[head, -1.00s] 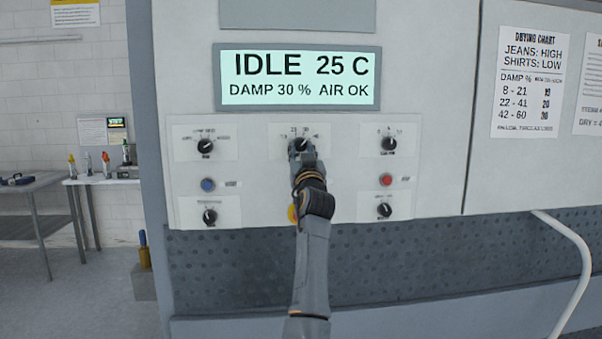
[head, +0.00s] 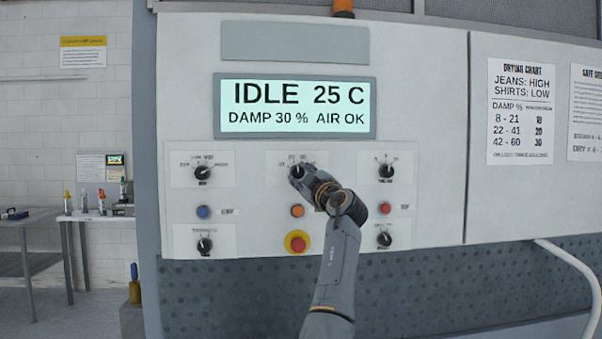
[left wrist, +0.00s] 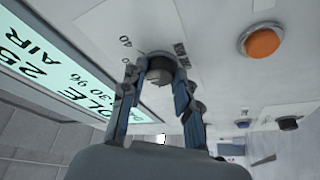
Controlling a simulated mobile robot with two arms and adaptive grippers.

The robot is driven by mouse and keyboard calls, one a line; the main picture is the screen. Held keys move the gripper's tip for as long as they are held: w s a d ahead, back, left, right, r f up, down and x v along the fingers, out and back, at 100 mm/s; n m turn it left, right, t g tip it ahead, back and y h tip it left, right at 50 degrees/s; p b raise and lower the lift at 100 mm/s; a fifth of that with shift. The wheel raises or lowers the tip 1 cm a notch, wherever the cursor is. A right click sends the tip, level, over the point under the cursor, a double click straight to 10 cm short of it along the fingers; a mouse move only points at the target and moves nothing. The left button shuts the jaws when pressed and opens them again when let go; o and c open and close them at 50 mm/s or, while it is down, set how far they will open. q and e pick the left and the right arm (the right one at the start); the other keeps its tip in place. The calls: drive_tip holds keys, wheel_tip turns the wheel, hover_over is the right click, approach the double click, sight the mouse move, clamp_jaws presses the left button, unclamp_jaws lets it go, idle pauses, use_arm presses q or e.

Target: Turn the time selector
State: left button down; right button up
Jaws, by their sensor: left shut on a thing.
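The time selector is the dark round knob (left wrist: 160,68) at the top middle of the control panel, with number marks around it, including a 40. The display (head: 295,107) reads IDLE, 25 C, DAMP 30 %, AIR OK. My right gripper is not in view.
Other dark knobs sit at the upper left (head: 203,173), upper right (head: 386,171), lower left (head: 205,245) and lower right (head: 384,239). Between them are a blue button (head: 203,212), an orange button (head: 297,211), a red button (head: 385,208) and a red-and-yellow stop button (head: 298,242).

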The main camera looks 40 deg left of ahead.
use_arm(q)
drive_tip(key=shift+r+n+g+h+p, duration=0.15)
drive_tip(key=shift+n+g+p, duration=0.2)
drive_tip(key=shift+n, duration=0.4)
drive_tip(key=shift+n+g+h+p, duration=0.15)
drive_tip(key=shift+n+p, duration=0.3)
drive_tip(key=shift+n, duration=0.3)
drive_tip(key=shift+w+n, duration=0.1)
drive_tip(key=shift+n, duration=0.2)
drive_tip(key=c, duration=1)
unclamp_jaws()
drive_tip(key=shift+d, duration=0.15)
drive_tip(key=v, duration=1.2)
